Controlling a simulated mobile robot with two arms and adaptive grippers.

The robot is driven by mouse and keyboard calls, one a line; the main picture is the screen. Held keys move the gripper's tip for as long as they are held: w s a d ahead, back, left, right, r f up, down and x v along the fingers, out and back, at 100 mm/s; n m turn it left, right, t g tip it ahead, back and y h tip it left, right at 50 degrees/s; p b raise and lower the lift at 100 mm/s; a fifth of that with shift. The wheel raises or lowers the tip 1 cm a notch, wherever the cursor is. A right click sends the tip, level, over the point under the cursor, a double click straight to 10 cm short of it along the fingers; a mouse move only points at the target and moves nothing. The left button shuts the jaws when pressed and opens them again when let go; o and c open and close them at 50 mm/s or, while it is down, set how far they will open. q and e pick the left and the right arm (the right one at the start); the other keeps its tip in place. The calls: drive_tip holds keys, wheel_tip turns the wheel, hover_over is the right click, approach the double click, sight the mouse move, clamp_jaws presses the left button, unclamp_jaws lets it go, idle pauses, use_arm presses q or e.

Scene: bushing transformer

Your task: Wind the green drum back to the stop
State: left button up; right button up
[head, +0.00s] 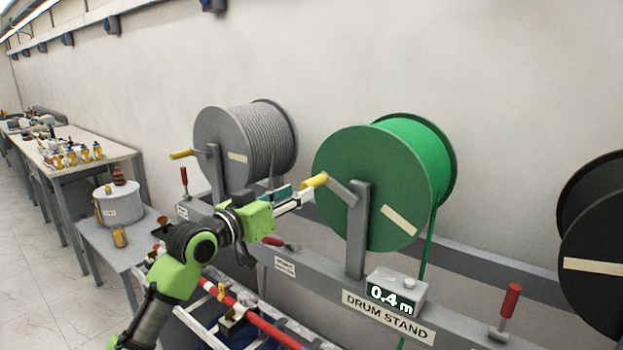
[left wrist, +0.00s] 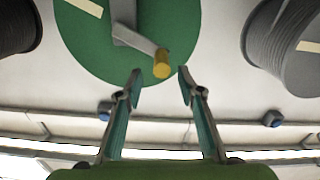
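The green drum (head: 365,185) is mounted on the drum stand (head: 388,317), with a green strand hanging down its right side. Its grey crank arm (head: 342,190) ends in a yellow handle (head: 314,181) at the drum's upper left. A counter box (head: 396,292) below reads 0.4 m. My left gripper (head: 304,194) is at the handle. In the left wrist view my left gripper (left wrist: 160,84) is open, and the yellow handle (left wrist: 161,63) lies just beyond the gap between its fingertips, not clasped. My right gripper is not in view.
A grey drum (head: 245,145) stands to the left and a black drum (head: 597,250) to the right. Red-handled levers (head: 511,300) (head: 184,180) rise from the stand. A small table with a white pot (head: 120,205) is at the left. The wall (head: 400,60) is close behind.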

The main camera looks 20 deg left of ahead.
sight(313, 184)
use_arm(q)
drive_tip(key=p+x, duration=0.2)
drive_tip(key=x, duration=0.4)
drive_tip(key=shift+w+a+r, duration=0.1)
drive_tip(key=shift+w, duration=0.2)
drive_tip(key=shift+w+d, duration=0.2)
drive_tip(key=shift+w, duration=0.35)
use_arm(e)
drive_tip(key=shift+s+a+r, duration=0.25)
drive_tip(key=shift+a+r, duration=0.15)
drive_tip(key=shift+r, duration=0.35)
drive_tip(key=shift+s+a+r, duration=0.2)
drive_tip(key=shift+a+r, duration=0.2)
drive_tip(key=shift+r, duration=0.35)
use_arm(q)
clamp_jaws()
